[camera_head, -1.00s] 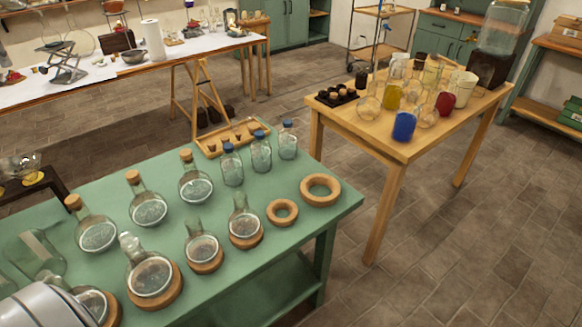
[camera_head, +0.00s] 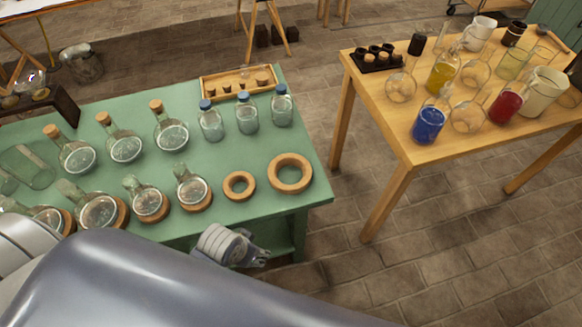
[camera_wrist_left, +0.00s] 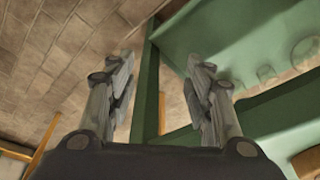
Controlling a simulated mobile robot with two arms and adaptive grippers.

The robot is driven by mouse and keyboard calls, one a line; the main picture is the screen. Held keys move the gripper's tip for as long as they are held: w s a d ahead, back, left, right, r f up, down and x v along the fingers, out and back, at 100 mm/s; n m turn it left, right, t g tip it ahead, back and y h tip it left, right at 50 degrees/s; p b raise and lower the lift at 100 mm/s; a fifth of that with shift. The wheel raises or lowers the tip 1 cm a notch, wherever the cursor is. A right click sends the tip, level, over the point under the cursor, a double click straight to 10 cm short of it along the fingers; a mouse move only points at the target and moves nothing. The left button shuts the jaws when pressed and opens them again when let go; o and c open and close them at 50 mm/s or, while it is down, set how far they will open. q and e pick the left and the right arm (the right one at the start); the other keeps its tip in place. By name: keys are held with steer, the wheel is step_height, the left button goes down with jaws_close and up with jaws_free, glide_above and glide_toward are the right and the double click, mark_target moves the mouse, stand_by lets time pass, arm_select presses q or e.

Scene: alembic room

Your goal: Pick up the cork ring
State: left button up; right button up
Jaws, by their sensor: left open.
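Two empty cork rings lie flat on the green table near its right end: a small cork ring (camera_head: 231,192) and a larger cork ring (camera_head: 275,182) to its right. My left gripper (camera_head: 263,257) is beyond the table's front edge, below the rings in the head view and apart from both. In the left wrist view its two fingers (camera_wrist_left: 162,72) are spread with nothing between them. Faint round shapes on the green surface at the right of that view are too unclear to identify. My right gripper does not show.
Several round flasks, some on cork rings, stand left of the small ring on the green table (camera_head: 222,220). Blue-capped bottles (camera_head: 247,117) and a wooden tray (camera_head: 211,95) stand behind. A wooden table (camera_head: 400,140) with glassware is at right, across a floor gap.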

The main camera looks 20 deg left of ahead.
arm_select(q)
steer(key=w+d+r+m+h+p, duration=0.15)
steer(key=d+r, duration=0.25)
steer(key=r, duration=0.9)
steer(key=w+d+r+m+h, duration=0.2)
steer(key=w+d+r+m, duration=0.1)
steer(key=w+d+m, duration=0.5)
step_height(320, 180, up, 4)
steer(key=m+g+y, duration=0.3)
steer(key=m+y, duration=0.1)
glide_above(288, 186)
steer(key=f, duration=0.3)
steer(key=f+p, duration=0.1)
steer(key=f, duration=0.1)
steer(key=shift+s+f, duration=0.2)
steer(key=shift+s, duration=0.05)
steer(key=shift+w+f+p, duration=0.15)
steer(key=shift+f+p, duration=0.2)
steer(key=shift+f, duration=1.05)
steer(key=shift+w+f+p, duration=0.1)
steer(key=shift+f+p, duration=0.25)
steer(key=shift+f, duration=1)
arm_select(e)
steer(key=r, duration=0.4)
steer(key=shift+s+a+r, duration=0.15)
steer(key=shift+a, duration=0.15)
arm_select(q)
steer(key=shift+c, duration=0.4)
